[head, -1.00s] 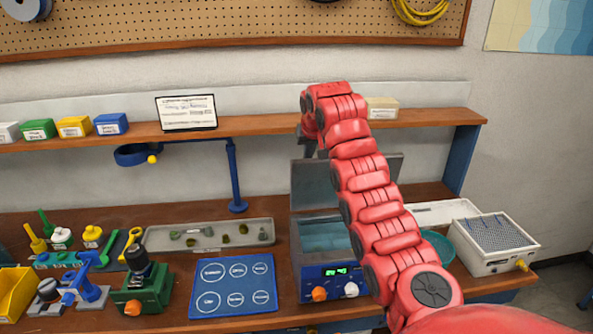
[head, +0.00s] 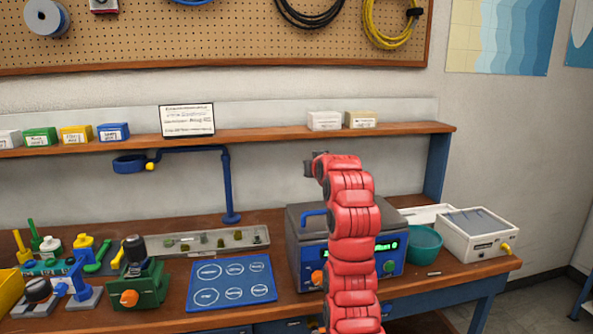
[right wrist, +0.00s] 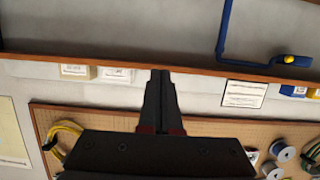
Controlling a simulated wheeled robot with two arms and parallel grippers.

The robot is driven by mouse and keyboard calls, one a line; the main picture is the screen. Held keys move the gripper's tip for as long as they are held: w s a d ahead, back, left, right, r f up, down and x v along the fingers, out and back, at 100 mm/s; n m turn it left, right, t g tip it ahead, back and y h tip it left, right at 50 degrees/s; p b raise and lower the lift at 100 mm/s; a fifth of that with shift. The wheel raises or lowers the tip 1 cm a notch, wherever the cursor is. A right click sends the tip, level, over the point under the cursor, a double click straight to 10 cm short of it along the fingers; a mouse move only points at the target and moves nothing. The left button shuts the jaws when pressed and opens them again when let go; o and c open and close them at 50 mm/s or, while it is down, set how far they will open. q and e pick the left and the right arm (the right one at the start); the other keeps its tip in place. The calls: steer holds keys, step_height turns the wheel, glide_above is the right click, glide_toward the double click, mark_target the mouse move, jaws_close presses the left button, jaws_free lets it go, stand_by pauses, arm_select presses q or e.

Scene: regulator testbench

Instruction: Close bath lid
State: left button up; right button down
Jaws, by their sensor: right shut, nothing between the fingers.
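The bath (head: 308,262) is a blue and grey box with a green display, an orange knob and a green knob on its front. Its grey lid (head: 303,229), with a blue handle (head: 313,213), lies flat over the top. My red right arm hides the middle of the bath and lid. My right gripper (head: 310,169) is above the lid, apart from it. In the right wrist view the gripper's fingers (right wrist: 160,78) are together and empty, facing the wall and shelf. My left gripper is out of view.
A teal bowl (head: 424,244) and a white box (head: 475,240) stand right of the bath. A blue mat (head: 233,284), a parts tray (head: 260,236) and a green fixture (head: 145,285) are to its left. A wooden shelf (head: 270,135) runs behind, with a blue stand (head: 227,185) below.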

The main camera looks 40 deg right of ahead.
mark_target(318, 228)
steer(key=s+a+f+t+h+b, duration=0.1)
steer(key=s+f+t+b, duration=0.1)
steer(key=f+b, duration=0.1)
steer(key=s+a+f+t+h+b, duration=0.1)
steer(key=s+f+t+b, duration=0.1)
steer(key=f+b, duration=0.1)
steer(key=s+a+f+t+h+b, duration=0.1)
steer(key=s+a+f+t+b, duration=0.1)
steer(key=f+b, duration=0.1)
steer(key=shift+s+a+h+b, duration=0.1)
steer(key=shift+s+h+b, duration=0.2)
steer(key=shift+h+b, duration=0.1)
steer(key=shift+s+a+f+t+h+b, duration=0.2)
steer(key=shift+s+f+t+h+b, duration=0.2)
steer(key=shift+f+t+b, duration=0.4)
steer(key=shift+r, duration=0.15)
steer(key=shift+r, duration=0.1)
steer(key=r, duration=0.1)
steer(key=r+p, duration=0.1)
steer(key=r, duration=0.2)
steer(key=shift+w, duration=0.35)
steer(key=v, duration=1)
steer(key=shift+d, duration=0.15)
